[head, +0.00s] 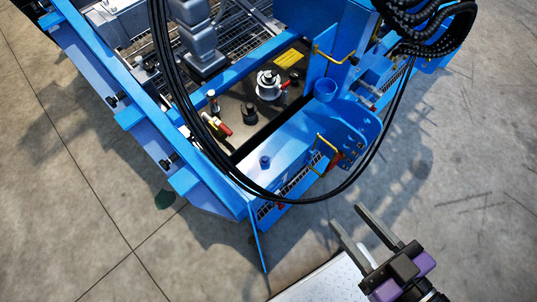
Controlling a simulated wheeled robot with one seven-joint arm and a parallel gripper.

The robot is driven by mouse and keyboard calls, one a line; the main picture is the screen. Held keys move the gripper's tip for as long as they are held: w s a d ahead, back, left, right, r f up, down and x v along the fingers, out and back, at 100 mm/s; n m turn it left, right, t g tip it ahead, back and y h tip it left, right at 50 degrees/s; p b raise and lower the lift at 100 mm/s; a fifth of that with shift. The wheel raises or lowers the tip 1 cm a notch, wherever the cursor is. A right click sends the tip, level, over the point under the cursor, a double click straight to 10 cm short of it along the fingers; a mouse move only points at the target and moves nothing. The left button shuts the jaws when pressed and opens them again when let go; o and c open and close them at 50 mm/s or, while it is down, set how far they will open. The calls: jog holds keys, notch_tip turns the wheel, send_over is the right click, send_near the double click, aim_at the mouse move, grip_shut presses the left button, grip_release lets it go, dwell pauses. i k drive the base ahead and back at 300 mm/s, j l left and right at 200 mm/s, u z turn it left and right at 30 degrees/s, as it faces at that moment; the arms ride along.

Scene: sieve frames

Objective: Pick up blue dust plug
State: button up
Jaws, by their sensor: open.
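A small blue cylindrical piece, which looks like the blue dust plug (265,161), stands upright on the flat blue top of the machine frame's near corner (240,180). Its colour nearly matches the surface under it. My gripper (348,215) is at the lower right, over the grey floor outside the frame. Its two long dark fingers are apart, with nothing between them. The gripper is apart from the plug, to its lower right.
Black hoses (372,140) loop over the frame, passing below the plug in the picture. A larger blue cup (325,90) and a yellow handle (327,143) stand to the right. The concrete floor (455,200) at right is clear.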

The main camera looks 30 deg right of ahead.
aim_at(264, 160)
jog(key=i+l, duration=0.35)
jog(key=l, duration=0.3)
jog(key=i+l, duration=0.2)
jog(key=i+l+u, duration=0.1)
jog(key=l+u, duration=0.3)
jog(key=i+l+u, duration=0.1)
jog(key=u, duration=0.3)
jog(key=l+u, duration=0.4)
jog(key=u, duration=0.95)
